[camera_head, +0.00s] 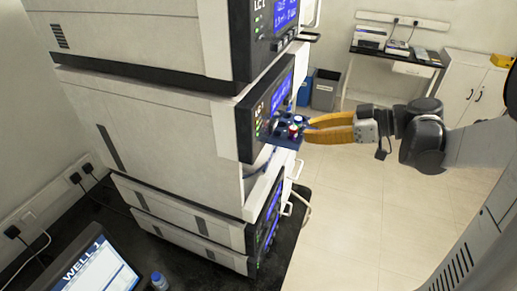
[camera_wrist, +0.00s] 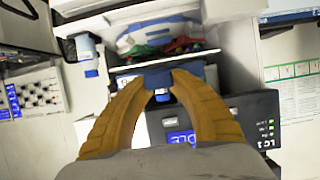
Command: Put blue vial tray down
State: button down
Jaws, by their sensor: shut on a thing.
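The blue vial tray (camera_head: 286,141) shows at the tips of my gripper's orange fingers in the head view, with red, white and blue vial caps on it. My gripper (camera_head: 304,129) is shut on its near edge and holds it level in front of the instrument stack, beside the LC1 display panel. In the wrist view, my gripper (camera_wrist: 165,76) has its two fingers around a dark blue part of the tray (camera_wrist: 206,77). Most of the tray is small or hidden, and I cannot tell whether its underside touches anything.
The instrument stack (camera_head: 150,115) stands on a black bench (camera_head: 290,250), with panels and handles at its front. A monitor (camera_head: 95,270) and a blue-capped bottle (camera_head: 159,281) are at lower left. A side table (camera_head: 395,58), bins (camera_head: 324,90) and a cabinet (camera_head: 470,85) stand behind. The floor is open.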

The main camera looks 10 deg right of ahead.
jog(key=x, duration=0.3)
jog(key=f+x, duration=0.1)
jog(key=x, duration=0.3)
jog(key=b+x, duration=0.1)
jog(key=x, duration=0.3)
jog(key=shift+s+d+f, duration=0.15)
jog(key=shift+s+f, duration=0.05)
jog(key=shift+s, duration=0.2)
notch_tip(320, 180, down, 4)
jog(key=shift+w+f+b, duration=0.1)
jog(key=shift+b, duration=0.5)
jog(key=c, duration=1.2)
grip_release()
